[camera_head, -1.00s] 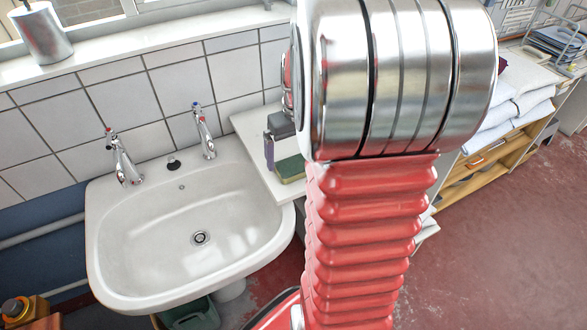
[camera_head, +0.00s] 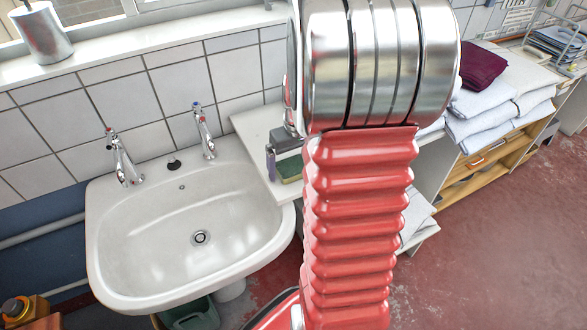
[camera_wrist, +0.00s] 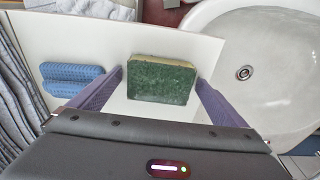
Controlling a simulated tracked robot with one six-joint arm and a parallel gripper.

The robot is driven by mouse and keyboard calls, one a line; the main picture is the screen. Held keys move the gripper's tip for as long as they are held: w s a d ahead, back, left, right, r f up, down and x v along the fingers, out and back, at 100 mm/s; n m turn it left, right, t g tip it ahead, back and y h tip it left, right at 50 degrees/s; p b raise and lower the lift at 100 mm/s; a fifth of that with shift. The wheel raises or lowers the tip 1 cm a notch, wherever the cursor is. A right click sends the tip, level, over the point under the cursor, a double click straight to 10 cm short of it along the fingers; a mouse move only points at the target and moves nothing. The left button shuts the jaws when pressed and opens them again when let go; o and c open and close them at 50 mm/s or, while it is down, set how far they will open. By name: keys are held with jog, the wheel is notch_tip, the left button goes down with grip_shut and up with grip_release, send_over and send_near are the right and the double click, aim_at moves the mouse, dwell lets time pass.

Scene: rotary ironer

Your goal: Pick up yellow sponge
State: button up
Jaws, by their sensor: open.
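The sponge (camera_wrist: 161,80) lies on a white ledge (camera_wrist: 45,22) beside the sink. Its dark green scouring face is toward the wrist camera, with a thin yellow edge at the far side. In the head view the sponge (camera_head: 289,169) shows only in part, beside my gripper and behind my arm. My gripper (camera_wrist: 158,80) is open, with one purple finger to the left of the sponge and the other to its right. The sponge appears between the fingers, with gaps on both sides. I cannot tell the height of the fingertips above the ledge.
A blue ridged item (camera_wrist: 72,78) lies on the ledge just left of the left finger. The white sink (camera_head: 190,235) with two taps is on the ledge's other side. Folded white towels (camera_head: 500,95) and a maroon cloth (camera_head: 482,66) lie on the shelf unit at right.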

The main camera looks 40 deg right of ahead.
aim_at(294, 165)
jog(key=shift+c, duration=0.7)
jog(key=c, duration=1.1)
jog(key=shift+o, duration=0.2)
jog(key=shift+r, duration=0.1)
notch_tip(294, 165, up, 10)
